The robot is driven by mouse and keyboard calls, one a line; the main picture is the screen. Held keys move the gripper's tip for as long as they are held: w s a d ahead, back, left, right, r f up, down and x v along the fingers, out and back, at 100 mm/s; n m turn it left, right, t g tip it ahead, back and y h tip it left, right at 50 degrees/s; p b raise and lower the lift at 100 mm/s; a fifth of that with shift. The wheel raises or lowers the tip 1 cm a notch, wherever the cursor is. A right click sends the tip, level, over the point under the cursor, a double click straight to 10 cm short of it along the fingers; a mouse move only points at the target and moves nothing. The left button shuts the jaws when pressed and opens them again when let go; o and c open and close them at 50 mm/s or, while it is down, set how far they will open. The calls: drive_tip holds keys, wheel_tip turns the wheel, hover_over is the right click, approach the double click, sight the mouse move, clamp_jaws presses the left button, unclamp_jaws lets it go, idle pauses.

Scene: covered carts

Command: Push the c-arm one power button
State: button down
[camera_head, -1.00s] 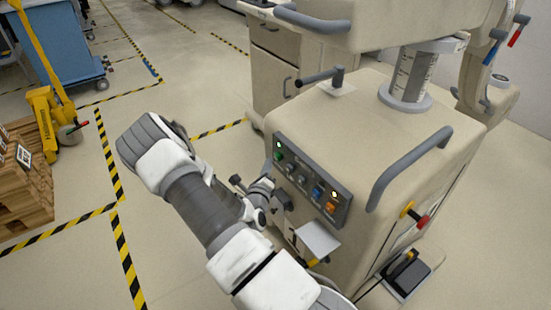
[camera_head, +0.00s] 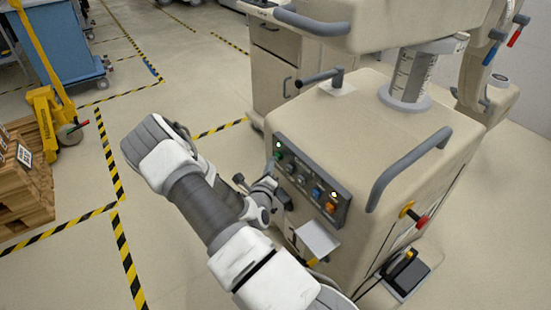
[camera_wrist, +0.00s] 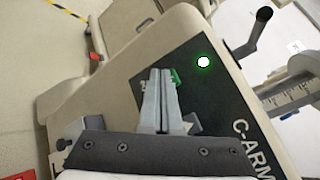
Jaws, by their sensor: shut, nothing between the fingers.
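The C-arm unit (camera_head: 420,130) is a beige cart with a dark control panel (camera_head: 340,196) on its near face. In the wrist view the panel (camera_wrist: 225,90) carries the lettering "C-ARM" and a lit, green-haloed lamp (camera_wrist: 203,62). A green button (camera_wrist: 176,76) sits left of the lamp, partly hidden behind my fingers. My gripper (camera_wrist: 158,72) is shut and empty, its tips overlapping the button's left side; I cannot tell whether they touch it. In the head view the green lamp (camera_head: 278,144) is at the panel's upper left and my arm reaches the panel's left side.
Blue and orange controls (camera_head: 316,192) sit further right on the panel.

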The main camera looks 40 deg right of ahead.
drive_tip(key=shift+d, duration=0.2)
drive_tip(key=shift+a, duration=0.15)
drive_tip(key=shift+a+p, duration=0.35)
drive_tip(key=shift+a, duration=0.15)
drive_tip(key=a+p, duration=0.1)
drive_tip(key=a, duration=0.5)
drive_tip(key=shift+w, duration=0.15)
idle(0.3)
idle(0.4)
